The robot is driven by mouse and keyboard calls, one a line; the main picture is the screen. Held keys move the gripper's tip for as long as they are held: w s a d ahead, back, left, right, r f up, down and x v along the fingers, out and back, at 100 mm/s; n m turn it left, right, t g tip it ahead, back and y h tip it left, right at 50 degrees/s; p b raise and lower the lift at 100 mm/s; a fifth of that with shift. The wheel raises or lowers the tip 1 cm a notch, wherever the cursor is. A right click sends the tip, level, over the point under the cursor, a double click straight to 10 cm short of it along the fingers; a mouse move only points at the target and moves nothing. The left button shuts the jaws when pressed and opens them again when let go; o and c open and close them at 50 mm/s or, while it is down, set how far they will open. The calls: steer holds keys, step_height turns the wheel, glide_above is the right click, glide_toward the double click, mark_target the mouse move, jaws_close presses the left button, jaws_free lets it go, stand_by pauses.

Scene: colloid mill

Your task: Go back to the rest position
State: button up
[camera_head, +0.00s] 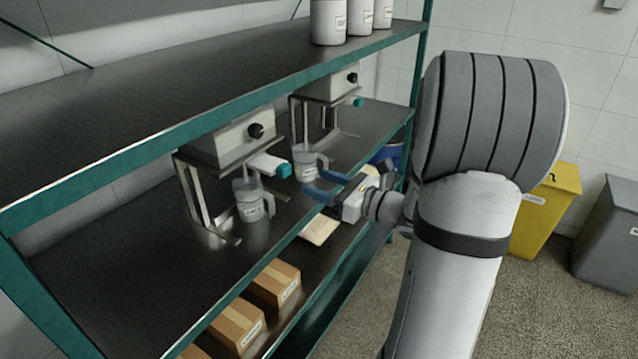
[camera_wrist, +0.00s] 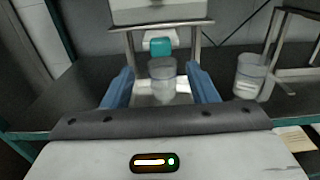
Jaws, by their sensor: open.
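My gripper (camera_head: 318,185) is open, with its blue fingers spread and nothing between them. It is at the front edge of the middle shelf, pointing in toward the mills. In the wrist view, my gripper (camera_wrist: 161,85) frames a clear beaker (camera_wrist: 162,80) that stands beyond the fingertips under a mill. In the head view, the nearer beaker (camera_head: 249,200) stands upright at the nearer mill (camera_head: 237,135), left of the fingers. The farther beaker (camera_head: 306,165) stands at the farther mill (camera_head: 329,85), just behind the fingers. It also shows at right in the wrist view (camera_wrist: 249,77).
The upper shelf (camera_head: 190,80) overhangs the mills and carries white containers (camera_head: 328,22). Cardboard boxes (camera_head: 275,284) and a pale package (camera_head: 320,229) lie lower down. A yellow bin (camera_head: 546,212) and a grey bin (camera_head: 608,235) stand at right. Open floor lies before the rack.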

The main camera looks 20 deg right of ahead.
steer(key=s+a+f+n+g, duration=0.3)
steer(key=s+a+n+g, duration=0.8)
steer(key=a+n, duration=0.25)
steer(key=s+d+n+h, duration=0.4)
steer(key=s+n+h, duration=0.5)
steer(key=n, duration=0.6)
steer(key=shift+s+d+h, duration=0.15)
steer(key=shift+d+h, duration=0.1)
steer(key=shift+h, duration=0.55)
stand_by(0.4)
